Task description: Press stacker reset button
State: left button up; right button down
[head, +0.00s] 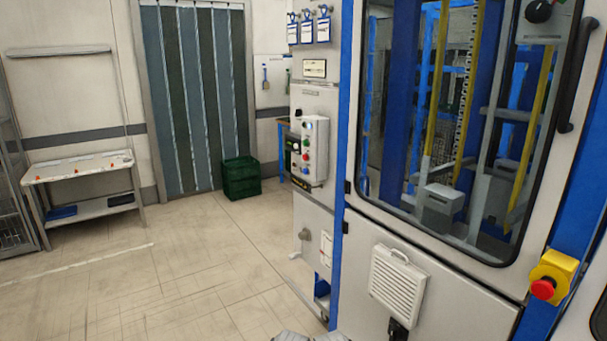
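A control box (314,150) with several small coloured buttons and lamps in a column sits on the side of the white and blue machine (345,250), near the picture's middle. Green, white and red buttons show on it, but their labels are too small to read, so I cannot tell which one is the reset. A red emergency stop button (542,289) on a yellow box is at the lower right of the machine. Neither of my grippers is in view; only a small grey part shows at the bottom edge.
A green crate (241,178) stands on the floor by the strip curtain (200,95). A white bench (80,168) stands at the left wall. The tiled floor (170,265) left of the machine is clear. The machine's glazed door has a black handle (577,72).

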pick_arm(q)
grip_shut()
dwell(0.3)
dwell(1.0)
